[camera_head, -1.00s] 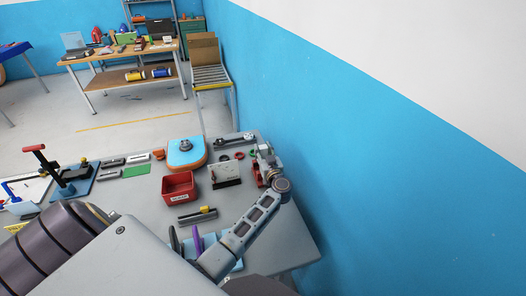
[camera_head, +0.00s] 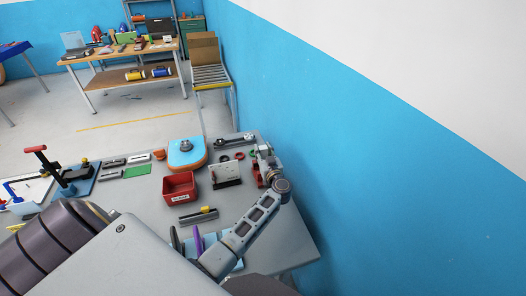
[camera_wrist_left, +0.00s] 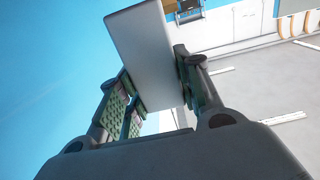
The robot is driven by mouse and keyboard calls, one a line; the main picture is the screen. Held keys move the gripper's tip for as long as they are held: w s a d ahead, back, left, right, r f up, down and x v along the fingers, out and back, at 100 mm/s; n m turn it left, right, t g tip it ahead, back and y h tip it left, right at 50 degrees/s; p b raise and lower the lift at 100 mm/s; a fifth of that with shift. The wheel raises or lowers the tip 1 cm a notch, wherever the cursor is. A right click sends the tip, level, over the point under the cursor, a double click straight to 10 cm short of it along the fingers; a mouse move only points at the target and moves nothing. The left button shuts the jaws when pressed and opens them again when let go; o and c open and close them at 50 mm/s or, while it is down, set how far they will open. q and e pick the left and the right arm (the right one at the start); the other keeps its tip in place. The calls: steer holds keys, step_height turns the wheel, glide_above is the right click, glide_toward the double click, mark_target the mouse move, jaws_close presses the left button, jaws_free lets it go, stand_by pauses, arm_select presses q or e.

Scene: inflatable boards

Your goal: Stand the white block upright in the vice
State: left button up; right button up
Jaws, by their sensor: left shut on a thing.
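The white block (camera_wrist_left: 145,50) is held between the fingers of my left gripper (camera_wrist_left: 158,85) in the left wrist view. It sticks out past the fingertips and looks tilted in that view. The block is too small and covered there to make out clearly. A red piece (camera_head: 256,173) beside the gripper is partly hidden; I cannot tell whether it is the vice. My right gripper is not in view.
On the grey table (camera_head: 294,238) stand a red bin (camera_head: 179,187), a blue and orange piece (camera_head: 187,153), a grey plate on a dark base (camera_head: 226,173) and a blue-based clamp with a red handle (camera_head: 72,178). The blue wall (camera_head: 340,150) borders the right side.

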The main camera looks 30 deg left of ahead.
mark_target(263, 157)
arm_select(q)
steer(key=shift+p, duration=0.6)
stand_by(1.5)
steer(key=shift+f+b, duration=1.55)
steer(key=shift+f, duration=1.7)
stand_by(1.3)
steer(key=shift+r+p, duration=0.4)
steer(key=shift+p, duration=0.1)
steer(key=shift+r+p, duration=0.3)
steer(key=shift+r, duration=0.05)
steer(key=shift+r+p, duration=0.7)
steer(key=shift+p, duration=0.05)
